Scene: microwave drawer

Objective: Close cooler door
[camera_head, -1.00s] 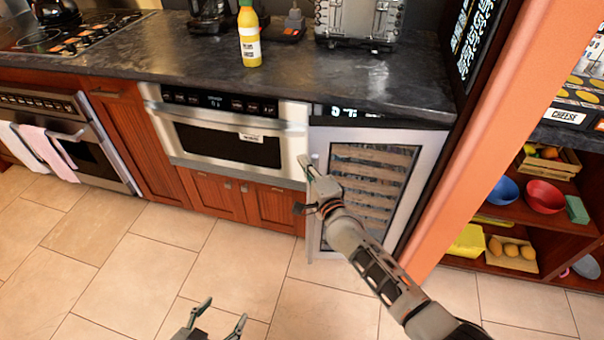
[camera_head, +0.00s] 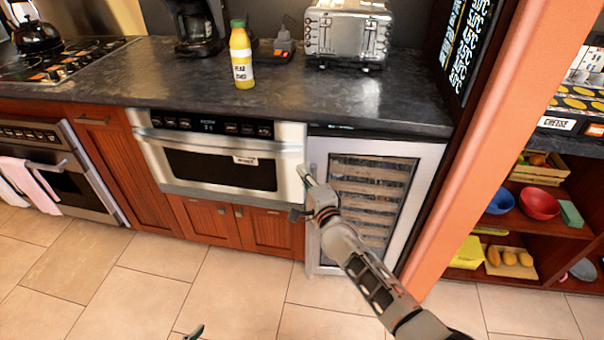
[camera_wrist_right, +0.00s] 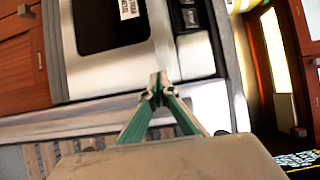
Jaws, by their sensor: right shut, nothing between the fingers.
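The cooler door (camera_head: 427,190) has a silver frame around dark glass, with several wooden racks behind it. In the head view it stands almost flush under the counter, right of the microwave drawer (camera_head: 222,160). I cannot tell whether a small gap remains. My right gripper (camera_head: 304,172) is shut and empty at the door's upper left edge, by the drawer's right end. My right arm hides part of the door. In the wrist view the closed fingertips (camera_wrist_right: 158,86) are in front of silver surfaces; contact is unclear. Only a fingertip of my left gripper (camera_head: 196,331) shows at the bottom.
The dark counter (camera_head: 290,100) overhangs the appliances and carries a yellow bottle (camera_head: 241,57) and a toaster (camera_head: 347,35). An orange post (camera_head: 480,150) and a shelf with bowls (camera_head: 540,203) stand at the right. The tiled floor (camera_head: 140,285) in front is clear.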

